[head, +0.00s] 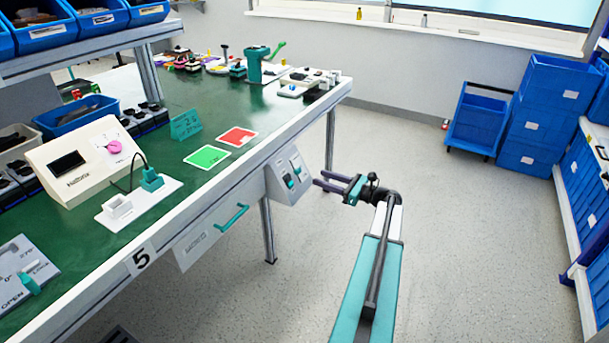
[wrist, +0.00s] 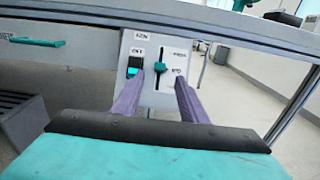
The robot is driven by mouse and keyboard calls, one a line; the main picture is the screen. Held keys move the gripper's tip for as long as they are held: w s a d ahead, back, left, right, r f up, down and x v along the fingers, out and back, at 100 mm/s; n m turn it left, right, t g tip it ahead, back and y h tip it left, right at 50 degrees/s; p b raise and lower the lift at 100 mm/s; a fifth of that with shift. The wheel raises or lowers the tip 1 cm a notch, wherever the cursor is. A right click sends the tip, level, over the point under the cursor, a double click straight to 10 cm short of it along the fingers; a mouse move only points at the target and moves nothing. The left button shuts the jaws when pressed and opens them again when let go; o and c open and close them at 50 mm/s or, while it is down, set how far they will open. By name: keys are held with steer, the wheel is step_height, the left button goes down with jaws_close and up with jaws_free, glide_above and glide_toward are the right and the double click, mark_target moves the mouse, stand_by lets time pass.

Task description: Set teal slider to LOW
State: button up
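The switch panel (head: 281,181) is a light grey box on the front side of the workbench, and it also shows in the wrist view (wrist: 146,44). Its teal slider (wrist: 160,67) sits about midway on a dark vertical slot, beside what looks like a MID label, with another label above; the lower end of the slot is hard to see. The slider also shows in the head view (head: 297,170). A teal rocker (wrist: 132,72) is left of it. My gripper (head: 319,178) is open and empty, facing the panel. In the wrist view its purple fingers (wrist: 160,77) frame the slider, with no clear contact.
A drawer with a teal handle (head: 231,218) is left of the panel. The bench top (head: 215,170) above carries red and green cards and a white device (head: 85,165). A bench leg (head: 331,140) stands behind. The floor to the right is clear, up to blue crates (head: 530,115).

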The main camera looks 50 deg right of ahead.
mark_target(300, 170)
steer(key=x, duration=0.8)
steer(key=shift+w+b, duration=0.15)
steer(key=shift+b, duration=0.2)
jaws_close()
